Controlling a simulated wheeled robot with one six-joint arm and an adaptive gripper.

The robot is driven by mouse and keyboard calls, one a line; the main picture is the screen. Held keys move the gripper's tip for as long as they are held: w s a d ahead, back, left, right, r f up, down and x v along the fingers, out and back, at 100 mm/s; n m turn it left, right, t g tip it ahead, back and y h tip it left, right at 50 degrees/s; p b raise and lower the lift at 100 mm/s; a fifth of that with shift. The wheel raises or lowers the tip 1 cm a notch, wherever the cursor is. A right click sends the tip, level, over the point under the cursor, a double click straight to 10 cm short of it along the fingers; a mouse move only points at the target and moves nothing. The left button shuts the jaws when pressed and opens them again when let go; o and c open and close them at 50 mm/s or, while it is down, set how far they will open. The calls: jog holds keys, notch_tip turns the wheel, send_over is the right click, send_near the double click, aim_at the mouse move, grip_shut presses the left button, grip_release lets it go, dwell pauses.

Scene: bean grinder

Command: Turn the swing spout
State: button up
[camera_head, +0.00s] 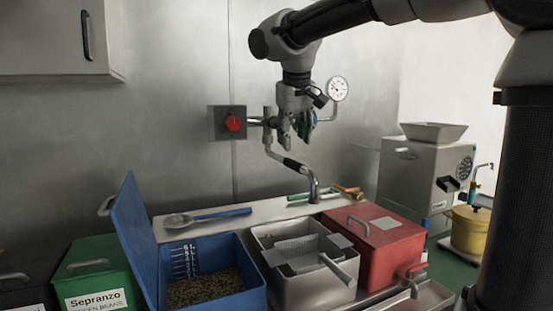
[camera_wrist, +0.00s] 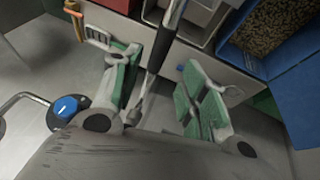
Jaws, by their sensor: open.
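The swing spout (camera_head: 291,162) is a bent grey pipe with a black sleeve. It slopes down right from the wall valve to a downturned end above the counter. My gripper (camera_head: 294,140) points down just above the spout's upper part, in front of the wall. Its fingers stand apart and hold nothing. In the wrist view the spout (camera_wrist: 160,50) runs between the two green-padded fingers of the gripper (camera_wrist: 152,82), seemingly farther away than the pads. I see no clear contact. The gripper partly hides the pipework behind it.
A red knob (camera_head: 233,124) on a wall plate and a round gauge (camera_head: 338,88) flank my gripper. Below stand an open blue bean bin (camera_head: 141,240), a grey bin (camera_head: 300,289) and a red bin (camera_head: 375,256). A blue knob (camera_wrist: 66,107) shows at left in the wrist view.

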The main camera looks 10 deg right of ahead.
aim_at(295, 162)
jog(key=x, duration=0.7)
jog(key=shift+d+f, duration=0.15)
jog(key=shift+f, duration=0.25)
jog(key=shift+c, duration=0.3)
grip_shut()
